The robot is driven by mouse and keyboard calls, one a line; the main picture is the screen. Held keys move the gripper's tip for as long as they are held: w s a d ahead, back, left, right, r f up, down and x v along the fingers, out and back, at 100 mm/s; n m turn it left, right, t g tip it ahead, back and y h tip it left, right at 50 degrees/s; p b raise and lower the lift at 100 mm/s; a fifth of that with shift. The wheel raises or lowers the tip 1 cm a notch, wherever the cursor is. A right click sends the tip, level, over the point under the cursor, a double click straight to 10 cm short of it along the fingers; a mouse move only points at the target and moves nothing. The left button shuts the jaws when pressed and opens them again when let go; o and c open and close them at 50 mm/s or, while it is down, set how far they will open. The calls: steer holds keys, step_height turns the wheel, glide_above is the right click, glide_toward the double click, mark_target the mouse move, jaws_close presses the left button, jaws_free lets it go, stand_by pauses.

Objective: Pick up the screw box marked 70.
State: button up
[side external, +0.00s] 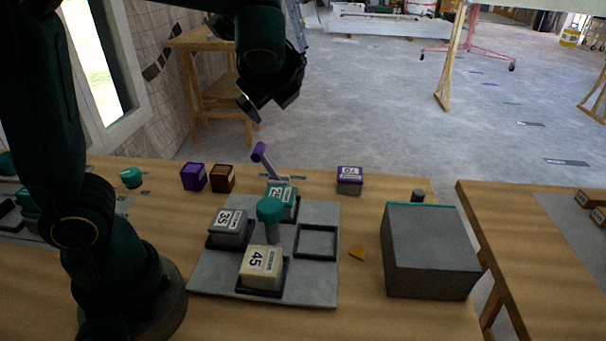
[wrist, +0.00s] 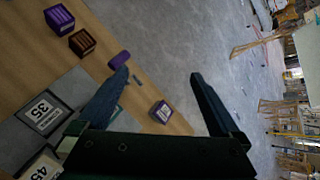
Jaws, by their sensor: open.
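The screw box marked 70 (side external: 349,181) is purple and grey with a white label. It stands on the wooden table behind the grey panel, near the table's far edge. In the wrist view the box (wrist: 160,112) lies between the two fingers in the picture, below the fingertips. My gripper (side external: 270,106) is open and empty. It hangs well above the table, to the left of the box in the side view. In the wrist view its fingers (wrist: 160,74) are spread wide, touching nothing.
The grey panel (side external: 213,283) holds boxes marked 35 (side external: 229,226) and 45 (side external: 262,264), a teal-topped post (side external: 270,211) and an empty frame (side external: 317,242). A purple-ended lever (side external: 260,152) rises behind it. Purple (side external: 194,177) and brown (side external: 222,178) boxes stand left; a large grey block (side external: 432,255) stands right.

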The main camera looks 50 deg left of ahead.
steer(key=w+d+f+m+t+y, duration=0.2)
steer(key=w+d+m, duration=0.2)
steer(key=w+m, duration=0.3)
steer(key=m+t, duration=0.1)
steer(key=m, duration=0.2)
glide_toward(351, 175)
steer(key=shift+h, duration=0.4)
steer(key=x, duration=0.4)
steer(key=shift+s+a, duration=0.15)
steer(key=shift+a, duration=0.1)
steer(key=shift+x, duration=3.4)
steer(key=shift+r, duration=0.2)
jaws_close()
